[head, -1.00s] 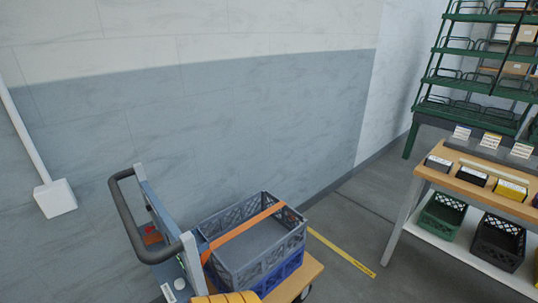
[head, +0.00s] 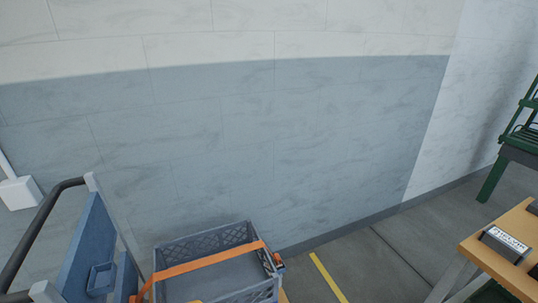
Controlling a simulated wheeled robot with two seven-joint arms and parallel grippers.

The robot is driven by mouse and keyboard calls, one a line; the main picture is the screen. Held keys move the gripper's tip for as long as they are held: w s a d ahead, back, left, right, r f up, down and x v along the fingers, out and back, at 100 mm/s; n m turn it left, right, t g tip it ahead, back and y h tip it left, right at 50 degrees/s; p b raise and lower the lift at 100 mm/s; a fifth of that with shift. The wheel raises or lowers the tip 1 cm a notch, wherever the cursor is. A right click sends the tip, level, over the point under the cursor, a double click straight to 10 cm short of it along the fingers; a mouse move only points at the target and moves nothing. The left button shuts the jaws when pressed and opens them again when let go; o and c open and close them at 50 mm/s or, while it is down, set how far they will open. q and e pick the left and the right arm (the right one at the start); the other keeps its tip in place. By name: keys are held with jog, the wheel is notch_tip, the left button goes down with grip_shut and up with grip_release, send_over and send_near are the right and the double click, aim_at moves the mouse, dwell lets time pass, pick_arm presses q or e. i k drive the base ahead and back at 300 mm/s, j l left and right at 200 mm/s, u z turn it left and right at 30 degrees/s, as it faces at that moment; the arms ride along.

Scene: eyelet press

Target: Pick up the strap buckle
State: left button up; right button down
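An orange strap (head: 210,260) runs across the top of a grey crate (head: 205,241) at the bottom of the head view. At the strap's right end, on the crate's side, is a small dark and orange piece (head: 279,263). It may be the strap buckle, but it is too small to be sure. The strap's left end drops toward the bottom edge beside the trolley. The crate's lower part is cut off by the frame. Neither of my grippers is in view.
A trolley with a blue panel (head: 88,250) and a dark handle (head: 38,228) stands at the lower left. A wooden-topped table (head: 495,243) is at the lower right, with a green rack (head: 520,138) behind. Floor with a yellow line (head: 327,278) lies between crate and table.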

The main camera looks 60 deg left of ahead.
aim_at(277, 257)
jog(key=i+u, duration=0.25)
jog(key=u, duration=0.2)
jog(key=i+l+u, duration=0.15)
jog(key=u, duration=0.3)
jog(key=i+l+u, duration=0.25)
jog(key=u, duration=0.25)
jog(key=i+l+u, duration=0.2)
jog(key=u, duration=0.25)
jog(key=l, duration=0.1)
